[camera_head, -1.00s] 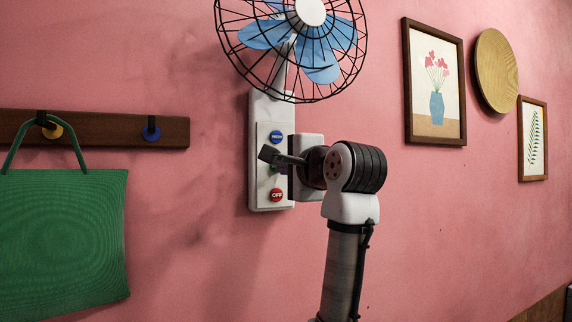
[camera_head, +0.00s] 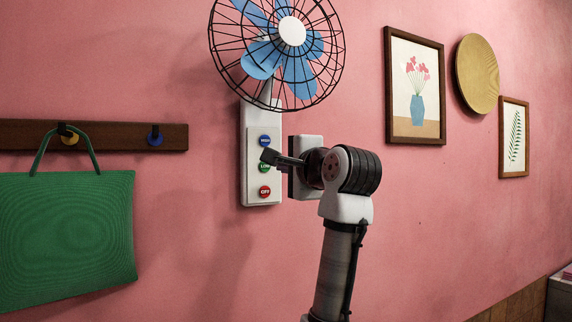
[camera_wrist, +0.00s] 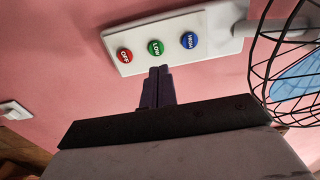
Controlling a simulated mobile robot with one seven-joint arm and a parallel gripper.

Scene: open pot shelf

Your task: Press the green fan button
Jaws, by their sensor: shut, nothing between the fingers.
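The green button (camera_head: 264,168), marked LOW, sits on the white fan panel (camera_head: 254,190) on the pink wall, between a blue HIGH button (camera_head: 264,141) and a red OFF button (camera_head: 264,191). My gripper (camera_head: 267,156) is shut and empty in front of the panel, its tip partly over the green button's upper edge. In the wrist view, the green button (camera_wrist: 155,47) shows clearly just beyond the closed fingertips (camera_wrist: 158,70). A gap seems to lie between them; I cannot tell its exact depth. The blue fan (camera_head: 292,40) in its wire cage is above the panel.
A green bag (camera_head: 65,235) hangs from a dark peg rail (camera_head: 105,135) at left. Framed pictures (camera_head: 415,90) and a round wooden plate (camera_head: 477,74) hang at right. The wire cage (camera_wrist: 262,60) is close on the right in the wrist view.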

